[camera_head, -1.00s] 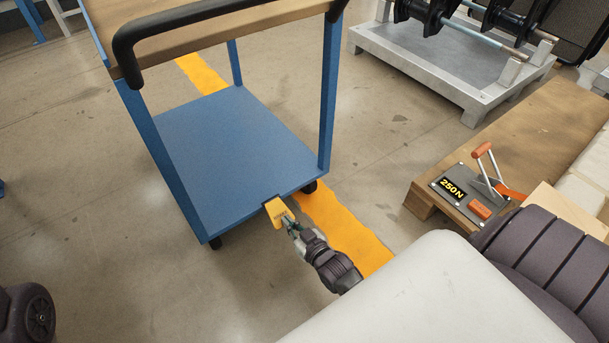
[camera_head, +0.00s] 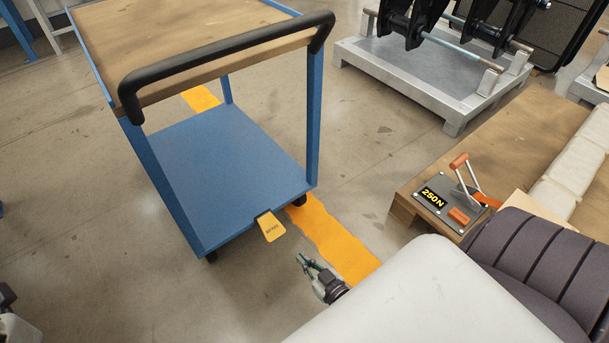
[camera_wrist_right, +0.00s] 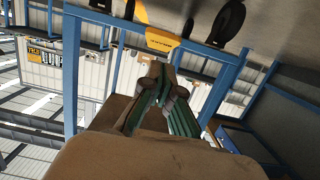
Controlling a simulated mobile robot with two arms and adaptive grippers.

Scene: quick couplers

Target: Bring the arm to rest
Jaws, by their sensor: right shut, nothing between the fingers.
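My right gripper (camera_head: 304,264) is in the lower middle of the head view, low near the floor. Its fingers are shut with nothing between them. They also show in the right wrist view (camera_wrist_right: 163,88). The gripper is apart from the yellow brake pedal (camera_head: 271,227) on the near edge of the blue cart's lower shelf (camera_head: 225,150). The pedal also shows in the wrist view (camera_wrist_right: 161,40), beyond the fingertips. Most of my right arm is hidden behind my pale body part at the lower right.
The cart's black handle (camera_head: 230,58) and blue posts rise to the left of the gripper. A wooden pallet (camera_head: 500,150) with a lever plate marked 250N (camera_head: 448,203) stands at the right. A grey metal rack (camera_head: 420,75) stands behind. Open floor surrounds the yellow stripe (camera_head: 335,245).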

